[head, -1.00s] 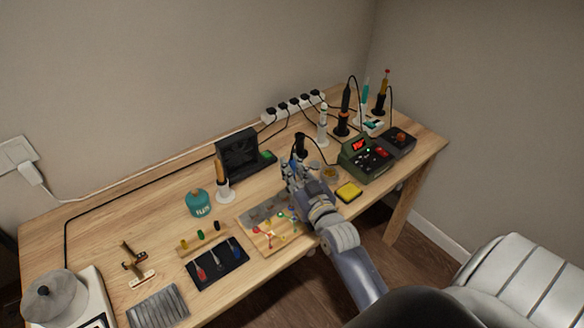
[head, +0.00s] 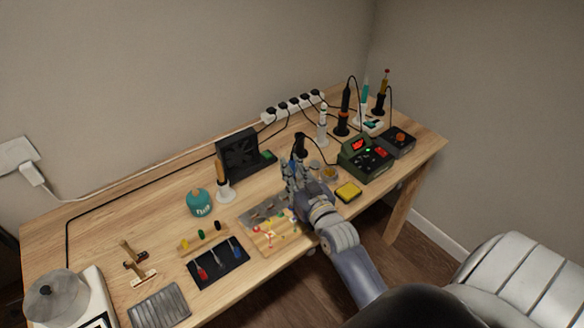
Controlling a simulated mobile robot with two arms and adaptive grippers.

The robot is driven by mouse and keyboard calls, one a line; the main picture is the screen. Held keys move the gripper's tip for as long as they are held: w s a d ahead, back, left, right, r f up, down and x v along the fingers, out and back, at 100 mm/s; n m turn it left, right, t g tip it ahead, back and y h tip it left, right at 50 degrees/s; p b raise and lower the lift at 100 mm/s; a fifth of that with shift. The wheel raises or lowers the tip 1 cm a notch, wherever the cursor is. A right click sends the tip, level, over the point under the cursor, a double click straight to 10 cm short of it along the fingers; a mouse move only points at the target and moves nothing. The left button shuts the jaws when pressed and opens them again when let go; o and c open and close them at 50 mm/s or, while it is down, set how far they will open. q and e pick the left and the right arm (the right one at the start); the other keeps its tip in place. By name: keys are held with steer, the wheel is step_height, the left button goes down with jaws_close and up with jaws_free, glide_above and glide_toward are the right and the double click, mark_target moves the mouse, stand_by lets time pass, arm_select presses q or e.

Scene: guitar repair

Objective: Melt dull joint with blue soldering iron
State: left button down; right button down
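The work board (head: 250,213), a grey plate on wood with coloured pieces, lies at the table's front middle. The dull joint is too small to make out. My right gripper (head: 291,180) is just above the board's right back corner; its fingers blend together, so I cannot tell whether they are open. A black upright handle (head: 299,144) with a cable shows just behind the gripper; I cannot tell whether it is held. A teal-blue iron-like tool (head: 365,90) stands upright at the back right. My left gripper is not in view.
A green station (head: 366,158) and yellow sponge (head: 348,192) stand right of the gripper. A dark tray (head: 218,262) lies in front.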

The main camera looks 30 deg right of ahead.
steer(key=shift+f+p, duration=0.1)
steer(key=shift+p, duration=0.8)
stand_by(2.5)
step_height(320, 180, up, 7)
steer(key=p, duration=0.7)
stand_by(0.4)
steer(key=d+r+p, duration=0.1)
steer(key=d+r, duration=0.1)
steer(key=d, duration=0.6)
steer(key=shift+r, duration=0.1)
stand_by(0.6)
